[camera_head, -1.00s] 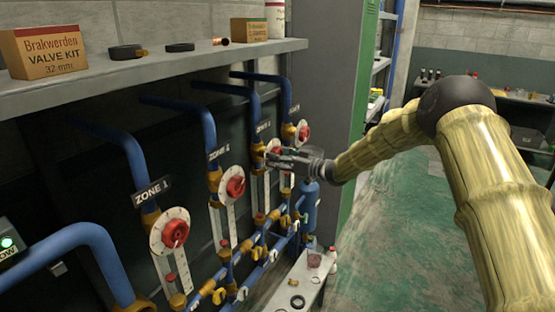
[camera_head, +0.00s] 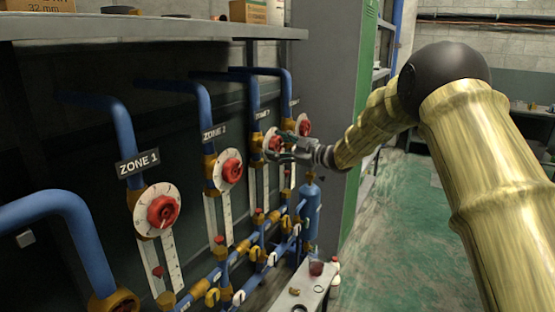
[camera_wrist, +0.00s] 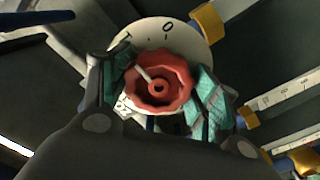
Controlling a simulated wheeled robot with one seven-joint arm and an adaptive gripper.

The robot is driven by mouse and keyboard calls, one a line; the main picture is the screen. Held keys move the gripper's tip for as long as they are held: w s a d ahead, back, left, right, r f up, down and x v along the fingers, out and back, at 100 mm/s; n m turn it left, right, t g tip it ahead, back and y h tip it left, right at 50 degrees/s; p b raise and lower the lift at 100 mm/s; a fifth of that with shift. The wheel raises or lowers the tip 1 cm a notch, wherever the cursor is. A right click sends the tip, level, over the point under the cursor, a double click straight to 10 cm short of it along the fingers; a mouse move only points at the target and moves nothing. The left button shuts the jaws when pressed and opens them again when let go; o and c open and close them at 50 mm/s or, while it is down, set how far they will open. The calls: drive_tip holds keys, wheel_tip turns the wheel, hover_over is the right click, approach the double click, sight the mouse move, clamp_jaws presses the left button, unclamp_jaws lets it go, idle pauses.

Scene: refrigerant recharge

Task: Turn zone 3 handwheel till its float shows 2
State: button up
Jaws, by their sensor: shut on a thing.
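The zone 3 handwheel (camera_head: 273,143) is the third red wheel from the left, on a round white dial. In the wrist view the red handwheel (camera_wrist: 160,82) fills the space between my two fingers, with its pale pointer line towards the upper left and a "0" on the dial (camera_wrist: 172,36) above it. My gripper (camera_wrist: 158,88) is shut on the wheel, its green pads against both sides. It also shows in the head view (camera_head: 284,146). The zone 3 float scale (camera_head: 259,187) hangs below the dial; its float reading is too small to tell.
The zone 1 handwheel (camera_head: 163,211) and zone 2 handwheel (camera_head: 231,171) are to the left, and a fourth wheel (camera_head: 305,127) is close behind my gripper. A shelf (camera_head: 150,27) runs above the pipes. A blue cylinder (camera_head: 310,210) stands below. The green floor at right is open.

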drive_tip(key=n+b, duration=0.1)
drive_tip(key=b, duration=0.1)
drive_tip(key=n+b, duration=0.3)
drive_tip(key=b, duration=0.1)
drive_tip(key=shift+f+n, duration=0.25)
drive_tip(key=shift+n, duration=0.05)
drive_tip(key=shift+c, duration=0.2)
drive_tip(key=shift+o, duration=0.2)
drive_tip(key=n+b, duration=0.3)
drive_tip(key=b, duration=0.2)
drive_tip(key=shift+n, duration=0.4)
drive_tip(key=n+b, duration=0.4)
drive_tip(key=b, duration=0.1)
drive_tip(key=shift+r+b, duration=0.2)
drive_tip(key=shift+b, duration=0.1)
drive_tip(key=n+b, duration=0.2)
drive_tip(key=shift+r+b, duration=0.2)
drive_tip(key=shift+b, duration=0.1)
drive_tip(key=shift+c, duration=0.2)
drive_tip(key=shift+r, duration=0.1)
drive_tip(key=o, duration=1)
drive_tip(key=shift+o, duration=0.2)
drive_tip(key=shift+d, duration=0.1)
